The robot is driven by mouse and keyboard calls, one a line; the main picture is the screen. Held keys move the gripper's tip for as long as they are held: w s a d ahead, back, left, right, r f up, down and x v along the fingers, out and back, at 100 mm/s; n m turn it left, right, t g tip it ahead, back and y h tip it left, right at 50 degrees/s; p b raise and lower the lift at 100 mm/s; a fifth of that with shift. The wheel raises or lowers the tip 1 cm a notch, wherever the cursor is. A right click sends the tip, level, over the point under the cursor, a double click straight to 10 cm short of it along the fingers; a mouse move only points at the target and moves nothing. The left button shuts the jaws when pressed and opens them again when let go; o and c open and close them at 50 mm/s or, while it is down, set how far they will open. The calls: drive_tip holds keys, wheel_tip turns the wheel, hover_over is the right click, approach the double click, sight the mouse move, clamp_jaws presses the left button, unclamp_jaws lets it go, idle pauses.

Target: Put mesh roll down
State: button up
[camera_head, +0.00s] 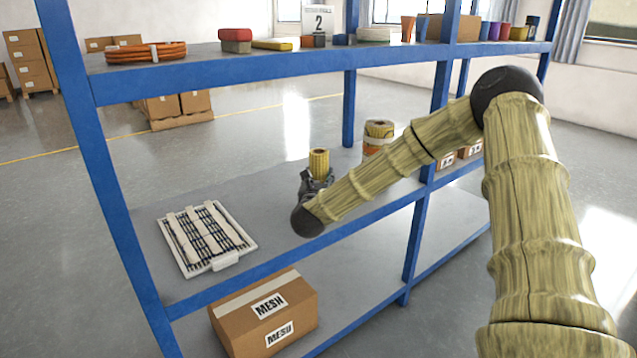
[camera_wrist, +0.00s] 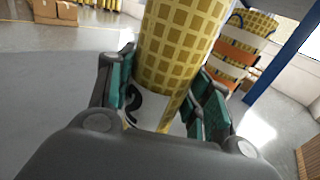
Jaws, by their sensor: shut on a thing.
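A small yellow mesh roll (camera_head: 319,162) stands upright in my gripper (camera_head: 316,182) over the middle shelf (camera_head: 270,205). In the wrist view the same mesh roll (camera_wrist: 178,50) fills the upper middle, with a yellow grid pattern and a white band marked with a dark figure, perhaps a 2. My gripper (camera_wrist: 165,105) is shut on it, with teal pads on both sides. The roll's lower end is hidden by the gripper, so I cannot tell whether it touches the shelf.
A larger banded roll (camera_head: 378,140) stands behind to the right; it also shows in the wrist view (camera_wrist: 238,45). A white slatted tray (camera_head: 207,237) lies at left. Blue posts (camera_head: 440,95) and the upper shelf (camera_head: 330,62) bound the space.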

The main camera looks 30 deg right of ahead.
drive_tip(key=shift+f, duration=0.4)
drive_tip(key=shift+f, duration=0.15)
drive_tip(key=o, duration=1.1)
drive_tip(key=shift+s, duration=0.15)
drive_tip(key=v, duration=1.2)
